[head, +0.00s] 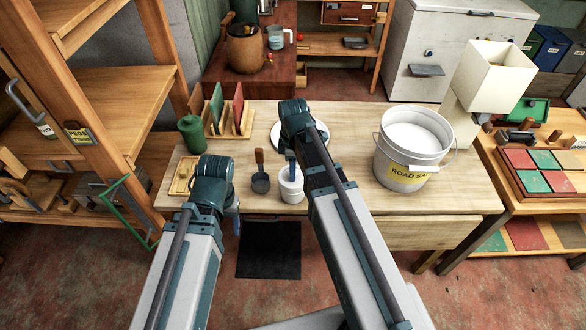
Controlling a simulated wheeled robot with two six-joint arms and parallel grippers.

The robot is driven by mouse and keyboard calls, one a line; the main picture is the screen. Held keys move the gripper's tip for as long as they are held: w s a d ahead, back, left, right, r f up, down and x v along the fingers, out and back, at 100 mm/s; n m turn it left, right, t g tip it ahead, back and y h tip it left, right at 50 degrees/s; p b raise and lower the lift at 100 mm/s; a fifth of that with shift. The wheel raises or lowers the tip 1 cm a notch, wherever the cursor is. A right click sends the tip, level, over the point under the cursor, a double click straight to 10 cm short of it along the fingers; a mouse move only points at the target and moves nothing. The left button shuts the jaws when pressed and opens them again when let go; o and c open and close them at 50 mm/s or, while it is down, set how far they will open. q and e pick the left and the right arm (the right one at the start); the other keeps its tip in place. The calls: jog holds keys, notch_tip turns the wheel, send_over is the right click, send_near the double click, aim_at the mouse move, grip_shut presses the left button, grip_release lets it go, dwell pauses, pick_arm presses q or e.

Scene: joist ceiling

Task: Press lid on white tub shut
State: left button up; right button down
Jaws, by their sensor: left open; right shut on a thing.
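The small white tub (291,190) stands near the front edge of the wooden workbench (340,200). My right gripper (291,170) reaches down from above and is shut at the tub's top. Its wrist and fingers cover much of that top, so I cannot tell whether it grips the lid or the rim, or how the lid sits. My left gripper (236,222) is open, in front of the bench edge and left of the tub. Its own wrist hides most of it.
A dark scoop (260,182) lies just left of the tub. A white disc (318,134) lies behind my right arm. A large road-salt bucket (403,165) stands right. A green canister (192,135) and a wooden rack (240,128) stand back left.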

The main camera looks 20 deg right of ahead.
jog(key=shift+f+b, duration=0.35)
jog(key=shift+f, duration=0.05)
jog(key=shift+f, duration=0.15)
jog(key=shift+c, duration=2.2)
grip_release()
jog(key=shift+r, duration=0.2)
notch_tip(320, 180, up, 14)
jog(key=p, duration=1.3)
jog(key=shift+f+p, duration=0.15)
jog(key=shift+p, duration=0.25)
notch_tip(320, 180, up, 4)
jog(key=p, duration=0.4)
